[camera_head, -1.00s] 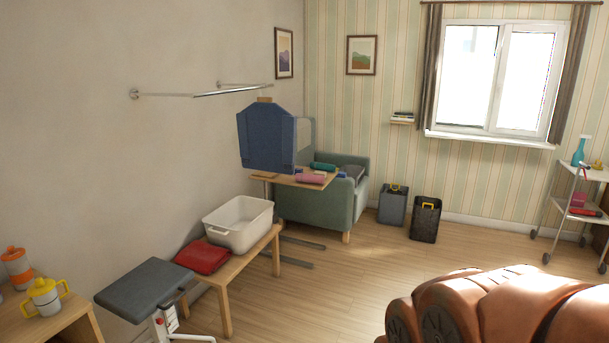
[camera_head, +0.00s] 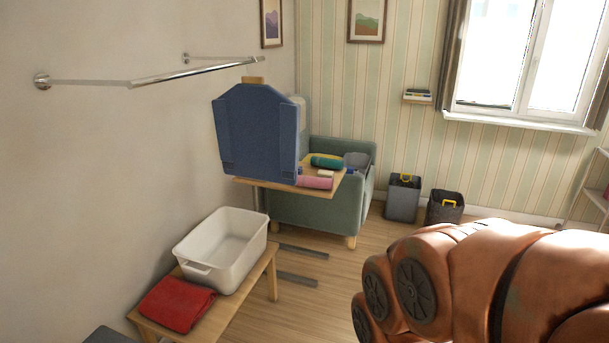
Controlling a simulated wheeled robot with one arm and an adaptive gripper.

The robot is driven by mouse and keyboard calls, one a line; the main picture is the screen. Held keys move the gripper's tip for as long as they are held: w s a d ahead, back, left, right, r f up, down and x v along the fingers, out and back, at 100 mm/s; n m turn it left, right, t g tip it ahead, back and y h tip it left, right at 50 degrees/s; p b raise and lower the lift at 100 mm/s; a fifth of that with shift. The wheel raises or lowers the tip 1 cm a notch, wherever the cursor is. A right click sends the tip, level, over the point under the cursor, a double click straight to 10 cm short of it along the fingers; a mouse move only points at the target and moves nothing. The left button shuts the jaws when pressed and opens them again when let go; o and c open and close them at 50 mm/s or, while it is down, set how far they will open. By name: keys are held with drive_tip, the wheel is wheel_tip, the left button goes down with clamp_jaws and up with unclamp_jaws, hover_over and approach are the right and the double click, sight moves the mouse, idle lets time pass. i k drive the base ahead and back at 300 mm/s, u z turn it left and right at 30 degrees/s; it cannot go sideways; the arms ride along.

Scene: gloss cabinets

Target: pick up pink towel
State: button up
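A rolled pink towel (camera_head: 315,183) lies near the front edge of a wooden overbed table (camera_head: 331,190), right of a blue garment. A rolled teal item (camera_head: 327,162) and a few small items lie behind it on the table. My copper-coloured arm fills the lower right of the view, well apart from the towel. My gripper's fingertips cannot be made out.
A white basin (camera_head: 222,250) and a folded red cloth (camera_head: 174,303) sit on a low wooden bench (camera_head: 262,272). A green armchair (camera_head: 342,207) stands behind the table. Two dark bins stand at right; floor between is clear.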

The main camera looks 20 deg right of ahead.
sight(318, 181)
drive_tip(key=z, duration=1.15)
drive_tip(key=i, duration=2.95)
drive_tip(key=u, duration=3)
